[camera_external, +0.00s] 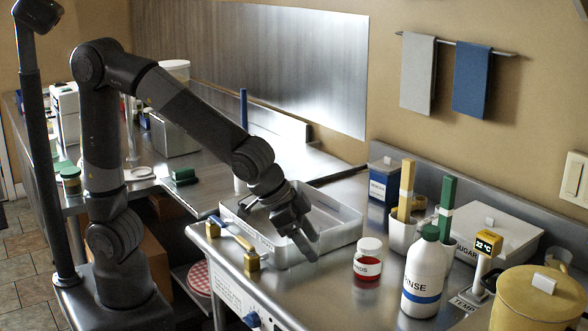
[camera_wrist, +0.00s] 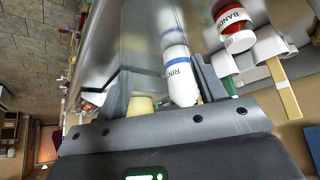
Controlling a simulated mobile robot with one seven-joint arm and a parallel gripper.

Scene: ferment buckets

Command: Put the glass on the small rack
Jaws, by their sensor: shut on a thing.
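My gripper (camera_external: 303,243) hangs over the near right part of the white tub, fingers pointing down and right. In the wrist view its two fingers (camera_wrist: 160,88) stand apart with a clear, see-through glass (camera_wrist: 143,40) between them. The glass shows mostly as a faint outline, and the rinse bottle appears through or behind it. In the external view I cannot make out the glass against the fingers and tub. I cannot pick out the small rack with certainty in either view.
The white tub (camera_external: 345,238) sits on the steel counter. A red-labelled jar (camera_external: 368,260) and rinse bottle (camera_external: 422,278) stand right of my gripper. A bar on gold blocks (camera_external: 236,240) lies along the front edge. Cups with upright sticks and a sugar box (camera_external: 500,236) crowd the back right.

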